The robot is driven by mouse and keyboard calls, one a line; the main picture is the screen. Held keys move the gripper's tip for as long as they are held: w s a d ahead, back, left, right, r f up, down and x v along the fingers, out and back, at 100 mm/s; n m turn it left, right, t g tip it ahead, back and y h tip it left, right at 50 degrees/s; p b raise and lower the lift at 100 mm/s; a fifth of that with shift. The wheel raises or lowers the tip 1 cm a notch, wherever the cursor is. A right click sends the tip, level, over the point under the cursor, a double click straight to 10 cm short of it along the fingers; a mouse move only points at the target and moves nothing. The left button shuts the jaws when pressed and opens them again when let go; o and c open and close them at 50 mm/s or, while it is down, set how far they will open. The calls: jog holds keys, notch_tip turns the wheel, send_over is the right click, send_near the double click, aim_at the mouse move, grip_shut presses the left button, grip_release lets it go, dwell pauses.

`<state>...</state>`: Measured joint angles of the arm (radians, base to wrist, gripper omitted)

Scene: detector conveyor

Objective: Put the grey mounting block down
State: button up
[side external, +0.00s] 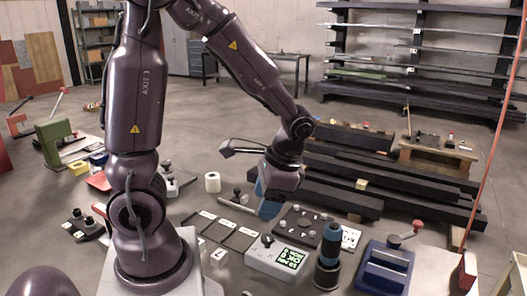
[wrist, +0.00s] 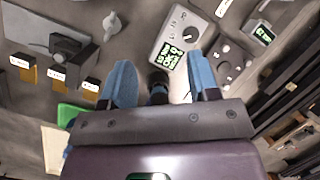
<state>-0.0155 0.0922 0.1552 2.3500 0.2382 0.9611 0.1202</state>
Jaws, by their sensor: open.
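My gripper (side external: 268,207) is low over the work area in the side external view, pointing down behind the grey device with a lit display. In the wrist view its two blue fingers (wrist: 157,84) are spread wide apart. A small dark object (wrist: 158,78) shows between and beyond the fingers; I cannot tell what it is or how far below it lies. No grey mounting block can be picked out with certainty in either view. The gripper's body hides part of the floor beneath it.
The grey device (side external: 278,257) stands beside a dark board with knobs (side external: 303,224). A black and blue cylinder (side external: 328,257) and a blue vice-like tool (side external: 384,268) stand to the right. Shallow labelled trays (side external: 222,230) lie left. Long dark beams (side external: 345,200) lie behind.

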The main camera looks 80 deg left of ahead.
jog(key=s+d+r+t+h, duration=0.1)
jog(key=d+r+t, duration=0.2)
jog(key=r, duration=0.3)
jog(key=s+d+r+n+t, duration=0.1)
jog(key=d+r+t, duration=0.2)
jog(key=r+t, duration=0.2)
notch_tip(320, 180, up, 2)
jog(key=shift+d+r+h, duration=0.1)
jog(key=shift+d+h, duration=0.3)
jog(key=shift+o, duration=0.4)
jog(key=shift+s+d+r+t, duration=0.15)
jog(key=shift+d+r+t, duration=0.1)
jog(key=shift+r+t, duration=0.1)
